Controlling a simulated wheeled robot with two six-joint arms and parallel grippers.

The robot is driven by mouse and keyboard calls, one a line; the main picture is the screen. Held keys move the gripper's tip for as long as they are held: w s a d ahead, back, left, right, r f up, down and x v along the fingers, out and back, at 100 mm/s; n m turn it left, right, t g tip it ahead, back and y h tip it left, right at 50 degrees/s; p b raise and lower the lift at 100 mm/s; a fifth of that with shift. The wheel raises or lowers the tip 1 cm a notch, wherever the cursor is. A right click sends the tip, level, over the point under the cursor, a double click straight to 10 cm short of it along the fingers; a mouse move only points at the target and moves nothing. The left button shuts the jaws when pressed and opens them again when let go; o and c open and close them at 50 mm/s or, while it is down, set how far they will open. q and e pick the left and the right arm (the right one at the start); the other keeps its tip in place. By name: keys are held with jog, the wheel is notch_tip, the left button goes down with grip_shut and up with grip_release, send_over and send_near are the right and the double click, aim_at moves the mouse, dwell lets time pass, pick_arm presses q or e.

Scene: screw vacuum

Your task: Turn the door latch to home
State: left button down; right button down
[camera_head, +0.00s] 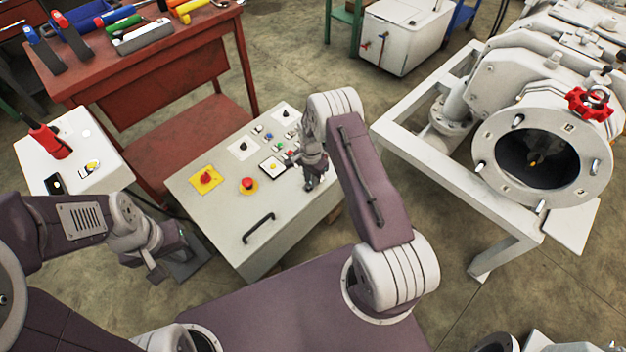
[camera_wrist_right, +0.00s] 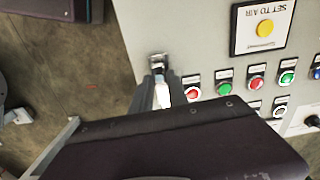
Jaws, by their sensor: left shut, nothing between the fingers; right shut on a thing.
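The grey control cabinet (camera_head: 215,222) stands in front of me in the head view. My right gripper (camera_head: 309,184) reaches down at the cabinet's right side. In the right wrist view, its fingers (camera_wrist_right: 162,88) are shut on the door latch (camera_wrist_right: 157,62), a small dark and metallic part at the cabinet's edge. The fingers hide much of the latch, so its exact angle cannot be told. My left gripper (camera_head: 157,272) is shut and empty, low to the left of the cabinet.
The cabinet top carries a red emergency button (camera_head: 249,184), a yellow-plated switch (camera_head: 206,179) and a black handle (camera_head: 258,228). In the wrist view, coloured buttons (camera_wrist_right: 224,82) sit right beside my fingers. A red workbench (camera_head: 150,75) stands behind, and a white-framed vacuum machine (camera_head: 430,165) at right.

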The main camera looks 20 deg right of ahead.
jog(key=shift+w+m, duration=0.2)
jog(key=shift+m, duration=0.2)
jog(key=c, duration=1.3)
grip_release()
notch_tip(320, 180, up, 9)
jog(key=shift+s+r+p, duration=0.1)
jog(key=shift+p, duration=1.15)
